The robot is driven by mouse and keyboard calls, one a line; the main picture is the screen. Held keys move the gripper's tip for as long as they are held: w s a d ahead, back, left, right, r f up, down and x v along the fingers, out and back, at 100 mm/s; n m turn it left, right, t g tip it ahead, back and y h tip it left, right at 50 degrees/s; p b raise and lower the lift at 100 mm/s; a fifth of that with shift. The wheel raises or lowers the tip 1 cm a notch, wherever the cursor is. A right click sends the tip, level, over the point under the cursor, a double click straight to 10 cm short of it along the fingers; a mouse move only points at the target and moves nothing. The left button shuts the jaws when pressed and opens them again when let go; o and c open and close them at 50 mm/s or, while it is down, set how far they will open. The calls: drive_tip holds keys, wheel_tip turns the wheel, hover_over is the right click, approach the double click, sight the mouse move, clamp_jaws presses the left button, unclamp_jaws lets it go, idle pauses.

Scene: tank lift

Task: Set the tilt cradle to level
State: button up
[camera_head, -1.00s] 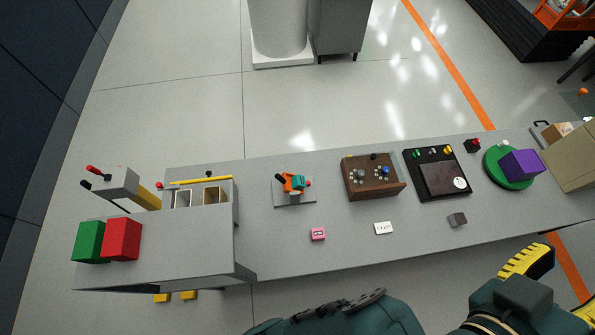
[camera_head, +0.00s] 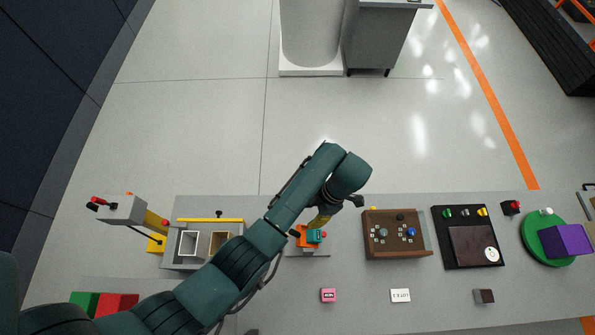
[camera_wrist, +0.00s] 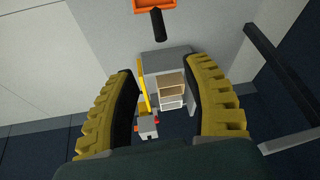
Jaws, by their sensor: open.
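The tilt cradle (camera_head: 309,237) is a small orange holder with a teal block in it, on a grey base plate on the bench. A dark handle sticks out at its left. My gripper (camera_head: 322,220) hangs by the cradle's far side in the head view, and my arm partly covers that area. In the wrist view, the yellow fingers of my gripper (camera_wrist: 165,105) are spread wide with nothing between them. An orange tray-like part (camera_wrist: 155,5) with a black handle shows beyond the fingers at the top edge, probably the cradle. Its exact tilt is hard to tell.
Left of the cradle stands a grey unit with open bins (camera_head: 188,242) and a lever box (camera_head: 122,210). A brown knob box (camera_head: 395,250) is close on the right, then a black panel (camera_head: 467,262) and a green turntable (camera_head: 540,250).

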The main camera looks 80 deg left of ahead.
drive_tip(key=b+x, duration=0.3)
drive_tip(key=x, duration=1.2)
drive_tip(key=shift+s+d+f+b, duration=0.1)
drive_tip(key=shift+f+b, duration=0.3)
drive_tip(key=shift+c, duration=0.3)
clamp_jaws()
